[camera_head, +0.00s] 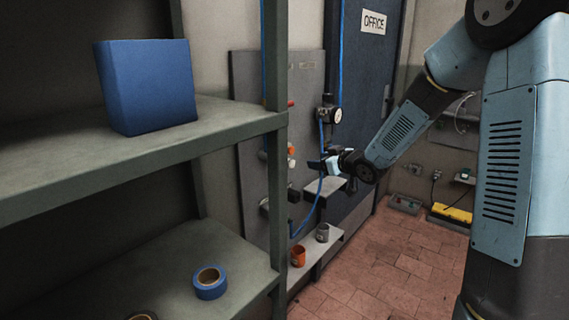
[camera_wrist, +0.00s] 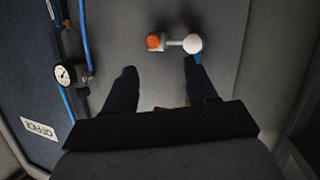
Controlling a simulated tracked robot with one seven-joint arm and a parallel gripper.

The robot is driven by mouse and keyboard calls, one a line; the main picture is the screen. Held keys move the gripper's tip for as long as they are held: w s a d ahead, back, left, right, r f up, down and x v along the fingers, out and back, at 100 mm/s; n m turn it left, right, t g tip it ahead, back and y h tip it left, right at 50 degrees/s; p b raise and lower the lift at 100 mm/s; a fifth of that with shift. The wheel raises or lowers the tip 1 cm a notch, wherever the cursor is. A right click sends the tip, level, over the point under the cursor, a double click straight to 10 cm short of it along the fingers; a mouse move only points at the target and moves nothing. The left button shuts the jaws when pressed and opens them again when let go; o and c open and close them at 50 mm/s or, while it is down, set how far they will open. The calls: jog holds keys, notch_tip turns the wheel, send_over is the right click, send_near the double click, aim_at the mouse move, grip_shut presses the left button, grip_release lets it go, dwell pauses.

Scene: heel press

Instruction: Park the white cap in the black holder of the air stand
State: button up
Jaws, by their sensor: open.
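The white cap (camera_wrist: 192,44) is a round white end on a short grey fitting in the wrist view, with an orange round part (camera_wrist: 153,42) at the other end. In the head view a small white piece (camera_head: 291,163) shows on the grey panel, beside my gripper (camera_head: 315,163). In the wrist view my gripper (camera_wrist: 160,65) is open and empty. The cap is just beyond the right fingertip, apart from it as far as I can tell. A dark part (camera_head: 264,203) sits low on the panel; I cannot tell whether it is the black holder.
A grey shelf (camera_head: 230,115) with a blue box (camera_head: 150,85) and blue tape (camera_head: 209,283) stands at left. A pressure gauge (camera_head: 335,115) and blue hoses are near my arm. Two cups, orange (camera_head: 298,256) and grey (camera_head: 322,233), stand on a low ledge.

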aim_at(293, 165)
jog(key=shift+w+a+f+n+g+y, duration=0.15)
jog(key=shift+w+a+f+n+y, duration=0.1)
jog(key=shift+a+f+y, duration=0.5)
jog(key=shift+w+a+f+n+g+y, duration=0.15)
jog(key=shift+a+f+y, duration=0.3)
jog(key=shift+a+y, duration=0.6)
jog(key=shift+w+a+f+n+g+y, duration=0.25)
jog(key=shift+a+f+y, duration=0.35)
jog(key=shift+y, duration=0.6)
jog(key=shift+s, duration=0.1)
jog(key=shift+x, duration=4.5)
jog(key=shift+r, duration=0.1)
grip_shut()
jog(key=shift+d, duration=0.15)
jog(key=shift+v, duration=2.9)
